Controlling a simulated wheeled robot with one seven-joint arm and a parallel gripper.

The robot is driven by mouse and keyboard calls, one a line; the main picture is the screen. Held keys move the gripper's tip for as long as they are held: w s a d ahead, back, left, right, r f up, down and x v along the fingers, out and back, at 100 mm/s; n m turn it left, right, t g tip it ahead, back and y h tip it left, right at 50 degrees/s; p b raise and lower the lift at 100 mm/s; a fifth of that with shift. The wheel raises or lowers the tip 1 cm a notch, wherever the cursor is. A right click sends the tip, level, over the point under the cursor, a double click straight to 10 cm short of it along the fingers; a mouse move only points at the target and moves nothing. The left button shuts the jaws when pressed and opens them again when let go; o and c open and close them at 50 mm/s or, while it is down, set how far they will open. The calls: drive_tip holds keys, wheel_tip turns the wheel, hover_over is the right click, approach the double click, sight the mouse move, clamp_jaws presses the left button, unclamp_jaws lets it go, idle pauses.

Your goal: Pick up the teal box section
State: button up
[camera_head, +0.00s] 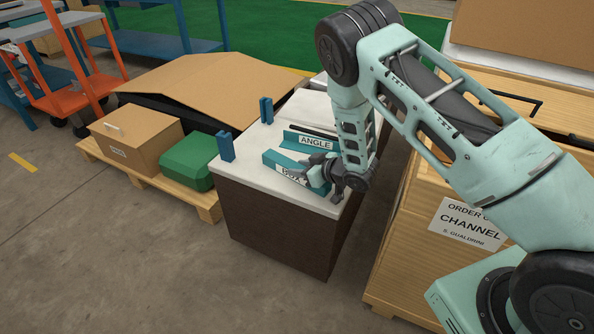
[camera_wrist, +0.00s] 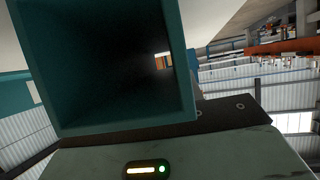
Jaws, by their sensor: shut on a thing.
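The teal box section (camera_head: 271,158) is a hollow square bar with a white BOX label, over the white top of the brown stand. My gripper (camera_head: 322,178) is shut on it near its right end. In the wrist view I look into the open end of the box section (camera_wrist: 172,95), which fills the upper left above the gripper body. The fingertips are largely hidden. I cannot tell whether the bar touches the top or is slightly raised.
A teal angle piece (camera_head: 293,136) labelled ANGLE lies just behind. Two blue upright posts (camera_head: 226,147) (camera_head: 266,110) stand on the left of the white top (camera_head: 252,176). A wooden crate (camera_head: 420,200) labelled CHANNEL stands close on the right. A green case (camera_head: 187,160) and cartons sit on a pallet at left.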

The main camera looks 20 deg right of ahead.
wheel_tip(320, 180, up, 10)
drive_tip(key=p, duration=0.2)
drive_tip(key=s+d+f+m+h, duration=0.1)
drive_tip(key=s+d+f+m+t+h, duration=0.1)
drive_tip(key=s+d, duration=0.1)
drive_tip(key=s+d+f+m+h, duration=0.1)
drive_tip(key=d+m+h, duration=0.1)
drive_tip(key=shift+s+d+f+t, duration=0.1)
drive_tip(key=shift+s+t, duration=0.25)
drive_tip(key=shift+t, duration=0.05)
drive_tip(key=s+d+m+h, duration=0.3)
drive_tip(key=s+d, duration=0.1)
drive_tip(key=d, duration=0.1)
wheel_tip(320, 180, up, 20)
drive_tip(key=p, duration=2)
drive_tip(key=shift+f+p, duration=0.15)
drive_tip(key=shift+p, duration=0.2)
drive_tip(key=w+a+f+n+y+b, duration=0.2)
drive_tip(key=w+a+f+b, duration=0.3)
drive_tip(key=f+b, duration=0.35)
drive_tip(key=w+a+f+n+y+b, duration=0.3)
drive_tip(key=w+a+f+b, duration=0.15)
drive_tip(key=f+b, duration=0.55)
drive_tip(key=f, duration=0.3)
drive_tip(key=f+b, duration=0.1)
drive_tip(key=f, duration=0.3)
drive_tip(key=shift+w+d+f, duration=0.1)
drive_tip(key=shift+w+f, duration=0.1)
drive_tip(key=shift+f, duration=0.1)
